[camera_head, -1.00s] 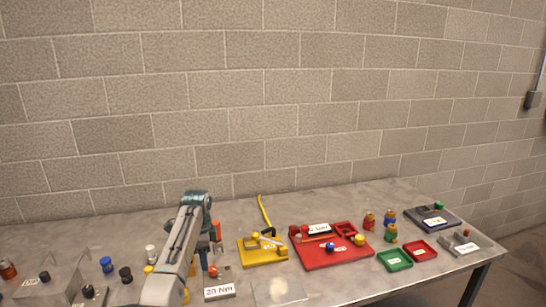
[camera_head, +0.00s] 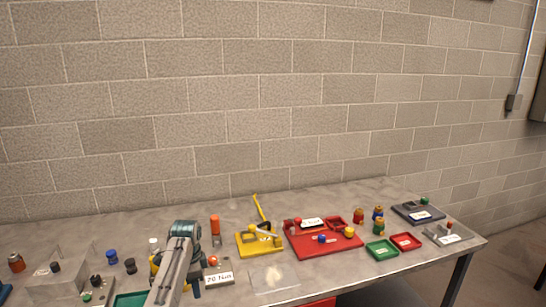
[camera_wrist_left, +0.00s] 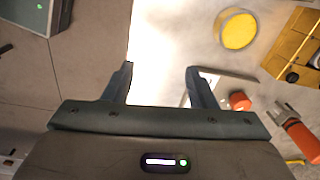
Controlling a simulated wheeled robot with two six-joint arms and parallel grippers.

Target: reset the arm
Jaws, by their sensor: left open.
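My left arm (camera_head: 178,262) comes up from the lower edge of the head view, bent over the front of the grey table (camera_head: 350,204). Its gripper is mostly hidden behind the arm there. In the left wrist view my left gripper (camera_wrist_left: 160,80) has its two fingers apart with nothing between them. A bright pale surface lies beyond the fingers. My right arm and gripper are not in view.
An orange-handled tool (camera_head: 215,224) stands just right of the arm, near the "20 Nm" block (camera_head: 219,279). A yellow stand (camera_head: 259,244) and red tray (camera_head: 323,250) lie further right. Blue and black knobs (camera_head: 111,257) stand left. Table space behind the arm is clear.

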